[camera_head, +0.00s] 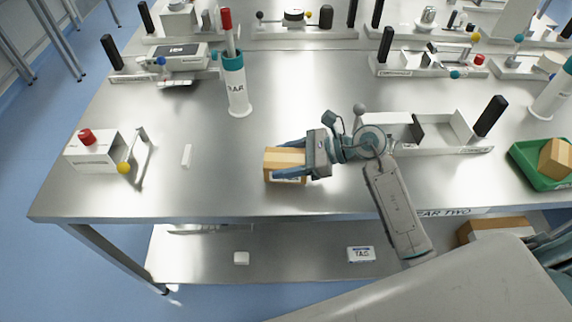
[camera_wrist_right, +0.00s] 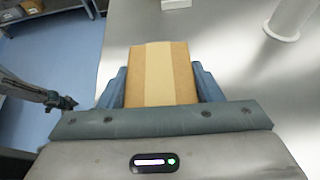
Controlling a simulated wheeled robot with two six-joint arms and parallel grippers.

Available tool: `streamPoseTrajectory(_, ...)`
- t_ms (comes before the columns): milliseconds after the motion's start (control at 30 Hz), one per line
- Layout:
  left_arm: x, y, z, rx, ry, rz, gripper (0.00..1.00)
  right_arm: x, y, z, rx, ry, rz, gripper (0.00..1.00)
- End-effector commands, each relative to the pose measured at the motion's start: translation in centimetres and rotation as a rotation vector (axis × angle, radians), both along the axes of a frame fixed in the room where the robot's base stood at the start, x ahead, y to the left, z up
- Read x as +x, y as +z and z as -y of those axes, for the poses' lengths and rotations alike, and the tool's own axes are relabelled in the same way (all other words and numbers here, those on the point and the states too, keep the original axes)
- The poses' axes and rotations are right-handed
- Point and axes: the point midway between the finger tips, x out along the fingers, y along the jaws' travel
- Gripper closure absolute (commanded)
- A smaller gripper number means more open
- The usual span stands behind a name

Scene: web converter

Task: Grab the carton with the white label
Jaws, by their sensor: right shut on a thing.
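A small brown carton (camera_head: 284,163) with a paler tape band is at the front middle of the steel table. A strip of white shows low on its front side in the head view. My right gripper (camera_head: 292,160) reaches it from the right and is shut on it, one finger on each side. In the right wrist view the carton (camera_wrist_right: 160,75) sits between the two blue fingers. I cannot tell whether it touches the table.
A white box with a red button (camera_head: 92,148) stands at the left. A white tube holder (camera_head: 236,85) stands behind the carton, and a white fixture (camera_head: 440,133) lies to the right. A green tray (camera_head: 530,170) holds another brown carton (camera_head: 557,158) at the far right. The table's front edge is close.

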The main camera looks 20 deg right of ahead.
Motion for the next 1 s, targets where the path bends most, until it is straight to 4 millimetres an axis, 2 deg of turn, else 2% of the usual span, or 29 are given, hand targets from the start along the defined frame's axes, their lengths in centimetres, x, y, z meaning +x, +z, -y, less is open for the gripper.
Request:
streamPoseTrajectory(33,0.0,-0.9,0.0,0.0,0.0,0.0,0.19,0.1,0.6,0.0,-0.001,0.002,0.009,0.66)
streamPoseTrajectory(100,0.1,-1.5,0.0,0.0,0.0,-0.002,0.19,-0.4,1.4,0.5,-0.007,0.0,0.003,0.66)
streamPoseTrajectory(400,0.8,-3.0,0.1,-0.001,0.0,0.005,0.19,-4.4,1.8,4.1,-0.009,0.001,-0.001,0.66)
streamPoseTrajectory(1000,1.0,-4.3,0.1,0.0,0.0,0.002,0.19,-9.5,2.6,8.7,-0.007,0.003,-0.003,0.66)
